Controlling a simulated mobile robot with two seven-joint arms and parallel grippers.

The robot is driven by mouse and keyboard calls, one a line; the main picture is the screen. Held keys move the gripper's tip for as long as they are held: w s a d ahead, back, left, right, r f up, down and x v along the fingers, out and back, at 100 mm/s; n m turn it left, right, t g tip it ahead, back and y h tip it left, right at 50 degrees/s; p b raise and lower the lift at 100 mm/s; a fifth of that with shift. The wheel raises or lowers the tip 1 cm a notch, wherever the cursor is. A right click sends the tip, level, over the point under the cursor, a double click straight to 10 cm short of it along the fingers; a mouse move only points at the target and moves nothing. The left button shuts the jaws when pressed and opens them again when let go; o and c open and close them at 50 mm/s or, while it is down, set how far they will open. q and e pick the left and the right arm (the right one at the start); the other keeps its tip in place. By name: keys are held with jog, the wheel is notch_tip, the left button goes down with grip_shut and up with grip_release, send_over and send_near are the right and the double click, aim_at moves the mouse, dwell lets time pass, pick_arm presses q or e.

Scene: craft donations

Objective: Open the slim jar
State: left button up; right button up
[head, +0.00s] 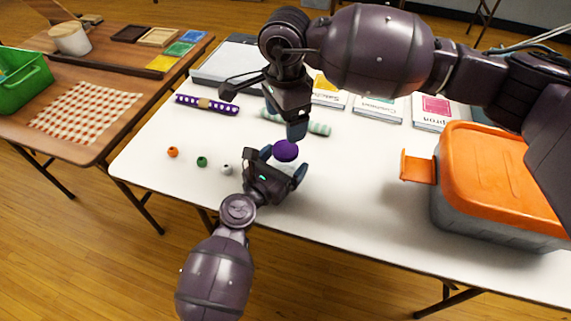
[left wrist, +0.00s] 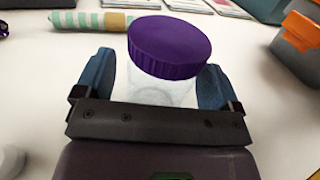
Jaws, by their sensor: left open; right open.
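The slim jar has a purple lid (head: 285,150) and stands upright near the front of the white table. The left wrist view shows the ribbed purple lid (left wrist: 170,47) seated on a clear jar body (left wrist: 160,92). My left gripper (head: 283,167) is open, with one blue finger on each side of the jar body and visible gaps in the left wrist view (left wrist: 155,85). My right gripper (head: 297,128) hangs just above and behind the lid, pointing down. Its fingers overlap in the head view, and it holds nothing that I can see.
An orange-lidded grey bin (head: 500,180) stands at the right. Orange, green and white beads (head: 227,169) lie left of the jar. A striped roll (head: 318,128), a purple dotted roll (head: 207,104) and several booklets (head: 378,107) lie behind. The front middle is clear.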

aim_at(286, 148)
pick_arm(q)
grip_shut()
pick_arm(e)
jog(key=m, duration=0.6)
jog(key=shift+m, duration=0.4)
jog(key=m, duration=0.5)
jog(key=shift+m, duration=0.3)
jog(key=m, duration=0.9)
jog(key=shift+m, duration=0.3)
jog(key=m, duration=0.9)
jog(key=shift+m, duration=0.3)
jog(key=shift+f, duration=4)
